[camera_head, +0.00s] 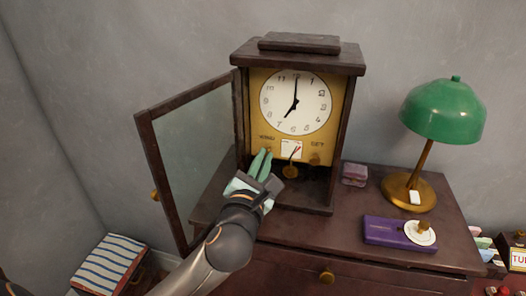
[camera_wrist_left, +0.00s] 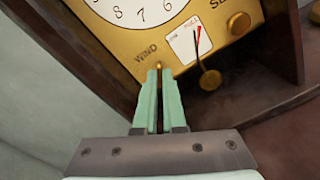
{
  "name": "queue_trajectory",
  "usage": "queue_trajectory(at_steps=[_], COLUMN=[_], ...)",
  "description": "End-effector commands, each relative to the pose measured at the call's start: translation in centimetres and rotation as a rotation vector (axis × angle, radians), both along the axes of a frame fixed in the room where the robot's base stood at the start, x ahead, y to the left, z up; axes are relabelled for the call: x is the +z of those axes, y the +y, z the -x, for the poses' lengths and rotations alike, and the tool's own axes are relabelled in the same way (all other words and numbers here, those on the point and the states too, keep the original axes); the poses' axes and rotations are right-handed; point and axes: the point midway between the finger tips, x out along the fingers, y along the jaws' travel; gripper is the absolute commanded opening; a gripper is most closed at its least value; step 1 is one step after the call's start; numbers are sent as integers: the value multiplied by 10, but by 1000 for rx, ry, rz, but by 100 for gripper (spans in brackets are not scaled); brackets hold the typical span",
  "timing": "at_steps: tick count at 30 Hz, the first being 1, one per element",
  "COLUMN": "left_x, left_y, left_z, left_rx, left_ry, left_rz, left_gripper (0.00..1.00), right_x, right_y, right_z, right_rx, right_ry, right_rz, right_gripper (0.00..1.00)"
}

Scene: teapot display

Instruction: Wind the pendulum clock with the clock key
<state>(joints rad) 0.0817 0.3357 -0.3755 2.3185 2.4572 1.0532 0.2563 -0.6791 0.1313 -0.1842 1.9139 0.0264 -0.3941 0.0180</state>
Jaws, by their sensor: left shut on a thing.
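The pendulum clock (camera_head: 349,125) stands upright on the dresser with its glass door (camera_head: 190,150) swung open to the left. Its gold face panel shows the WIND label, also in the left wrist view (camera_wrist_left: 146,52), a small gauge and a SET knob (camera_wrist_left: 239,23). The pendulum (camera_head: 291,172) hangs below the gauge. My left gripper (camera_head: 262,154) has its green fingers close together, tips at the panel just under WIND. It is shut on a thin thing, likely the clock key (camera_wrist_left: 159,68), of which only a small gold bit shows between the tips. My right gripper is not in view.
A green lamp (camera_head: 443,112) with a gold base stands at the right. A purple box (camera_head: 385,231) with a white-and-gold round piece lies in front of it. A small pinkish box (camera_head: 354,174) sits beside the clock. The open door is close to my left arm.

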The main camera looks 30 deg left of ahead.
Motion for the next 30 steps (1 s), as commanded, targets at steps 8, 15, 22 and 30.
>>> queue_trajectory(at_steps=[8, 15, 22, 30], left_x=[3, 1, 1, 1], left_y=[0, 1, 1, 1], left_z=[0, 0, 0, 0], left_rx=[0, 2, 3, 3], left_ry=[63, 118, 173, 237], left_rz=[-251, -471, -684, -931], left_gripper=[0, 0, 0, 0], right_x=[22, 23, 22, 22], right_y=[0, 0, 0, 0], right_z=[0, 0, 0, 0], right_rx=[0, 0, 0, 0], right_ry=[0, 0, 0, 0], right_rz=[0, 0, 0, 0], right_gripper=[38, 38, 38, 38])
